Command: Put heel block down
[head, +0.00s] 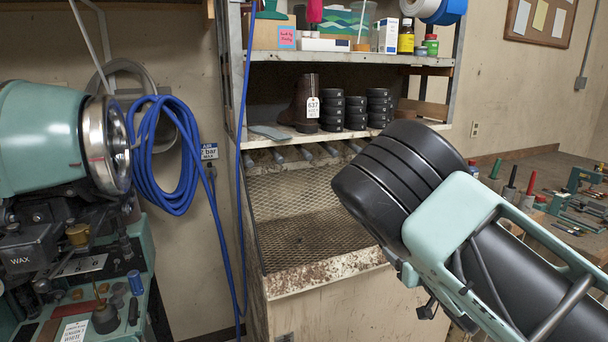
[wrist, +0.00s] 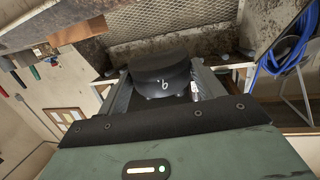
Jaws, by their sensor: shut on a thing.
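In the wrist view my gripper (wrist: 160,88) is shut on a black heel block (wrist: 161,66). The block is a thick, dark, rounded piece with a light mark like a 6 on its near face, and a finger stands on each side of it. In the head view my arm fills the right side, and neither my gripper nor the held block can be made out there. More black heel blocks stand in stacks on the shelf, a left stack (head: 331,111), a middle stack (head: 356,113) and a right stack (head: 378,107).
A brown boot (head: 300,108) with a tag stands left of the stacks. Below is a sloped mesh panel (head: 300,205), which also shows in the wrist view (wrist: 175,25). A green machine (head: 45,130) and blue hose (head: 185,150) are left; a tool bench (head: 560,195) is right.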

